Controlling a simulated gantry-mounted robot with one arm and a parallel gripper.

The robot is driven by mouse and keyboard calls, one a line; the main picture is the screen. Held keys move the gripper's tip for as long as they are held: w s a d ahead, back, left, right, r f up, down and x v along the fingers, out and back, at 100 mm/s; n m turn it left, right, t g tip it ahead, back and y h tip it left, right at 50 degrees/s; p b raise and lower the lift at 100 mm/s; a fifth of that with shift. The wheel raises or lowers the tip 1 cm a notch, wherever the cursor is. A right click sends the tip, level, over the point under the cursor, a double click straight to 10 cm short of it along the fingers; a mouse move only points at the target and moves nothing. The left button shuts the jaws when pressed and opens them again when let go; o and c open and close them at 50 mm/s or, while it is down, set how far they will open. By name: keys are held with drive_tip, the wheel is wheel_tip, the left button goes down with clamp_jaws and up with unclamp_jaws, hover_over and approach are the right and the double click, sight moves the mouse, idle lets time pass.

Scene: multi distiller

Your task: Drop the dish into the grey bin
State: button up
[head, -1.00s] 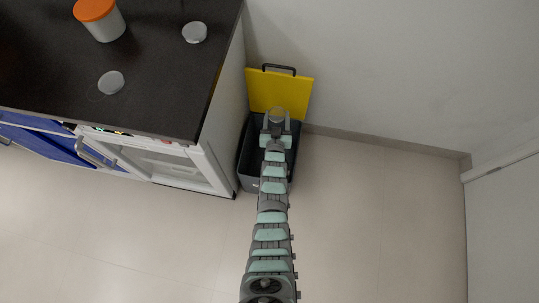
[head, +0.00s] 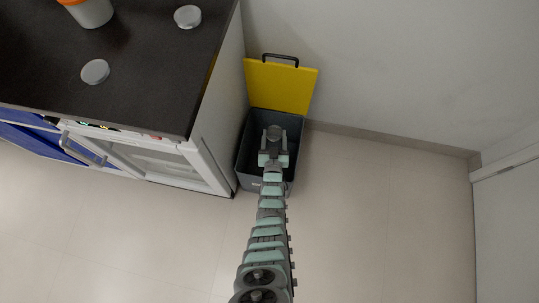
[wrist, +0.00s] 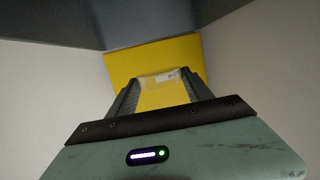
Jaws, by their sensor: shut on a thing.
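My gripper (head: 274,148) is shut on a small round see-through dish (head: 274,132). In the head view both are over the open grey bin (head: 293,128), inside its outline from above; their exact height against the rim is hard to tell. In the wrist view the dish (wrist: 160,77), with a small pale label, sits between the two dark fingers of my gripper (wrist: 161,90). The bin's yellow lid (head: 280,86) stands open against the wall, and it also fills the wrist view's middle behind the dish (wrist: 150,55). My arm hides part of the bin's front.
A dark counter (head: 130,50) stands left of the bin, its white side close to the bin. Two round grey discs (head: 188,16) (head: 95,71) and an orange-lidded container (head: 92,12) rest on it. The wall is behind; clear floor (head: 370,200) lies right.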

drive_tip(key=shift+f, duration=0.25)
drive_tip(key=o, duration=1.4)
drive_tip(key=shift+s+r+p, duration=0.3)
drive_tip(key=shift+s+p, duration=0.15)
drive_tip(key=shift+s, duration=0.05)
drive_tip(key=p+v, duration=0.4)
drive_tip(key=v, duration=0.5)
drive_tip(key=shift+s+f, duration=0.1)
drive_tip(key=shift+s, duration=0.25)
